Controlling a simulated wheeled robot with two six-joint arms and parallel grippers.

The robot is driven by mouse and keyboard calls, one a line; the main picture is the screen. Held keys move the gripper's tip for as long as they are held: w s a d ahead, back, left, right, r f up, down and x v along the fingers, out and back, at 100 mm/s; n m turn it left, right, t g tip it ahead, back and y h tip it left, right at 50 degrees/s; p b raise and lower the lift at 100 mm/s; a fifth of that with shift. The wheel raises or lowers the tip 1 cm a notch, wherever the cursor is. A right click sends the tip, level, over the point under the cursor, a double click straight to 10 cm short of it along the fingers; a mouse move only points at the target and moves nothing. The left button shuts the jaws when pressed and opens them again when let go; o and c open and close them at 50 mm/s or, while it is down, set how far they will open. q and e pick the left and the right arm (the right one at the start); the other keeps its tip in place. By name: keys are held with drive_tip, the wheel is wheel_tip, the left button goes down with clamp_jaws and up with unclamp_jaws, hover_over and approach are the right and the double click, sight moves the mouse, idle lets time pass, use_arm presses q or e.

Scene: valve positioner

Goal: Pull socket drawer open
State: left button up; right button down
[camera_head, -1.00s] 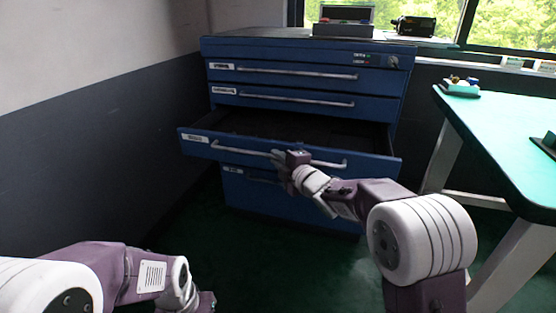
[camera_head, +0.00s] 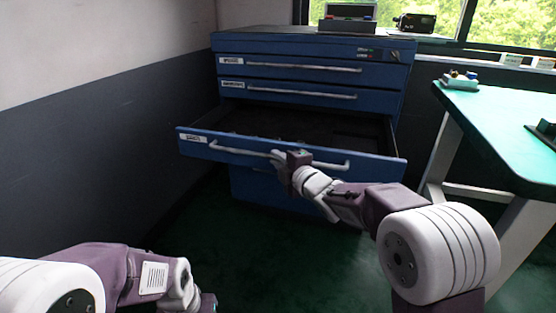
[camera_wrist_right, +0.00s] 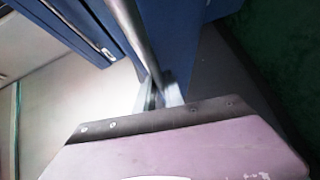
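The blue socket drawer (camera_head: 370,167) is the third one down in a blue cabinet, and it stands well out from the cabinet front. Its long metal bar handle (camera_head: 225,149) runs across the drawer front. My right gripper (camera_head: 280,158) is at the middle of this handle and looks closed around the bar. In the right wrist view the handle (camera_wrist_right: 130,35) runs down between the fingertips (camera_wrist_right: 160,95). The drawer's inside is dark, with some unclear shapes in it. My left gripper (camera_head: 208,303) is low at the bottom edge, far from the drawer, and its fingers are barely visible.
Two shut drawers (camera_head: 290,92) are above the open one. A case (camera_head: 347,18) and a black device (camera_head: 415,22) are at the back. A green-topped table (camera_head: 500,115) stands at the right, a grey wall (camera_head: 90,150) at the left. Green floor is free in front.

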drive_tip(key=c, duration=1.5)
unclamp_jaws()
drive_tip(key=shift+o, duration=0.2)
drive_tip(key=p+v, duration=0.3)
drive_tip(key=v, duration=0.6)
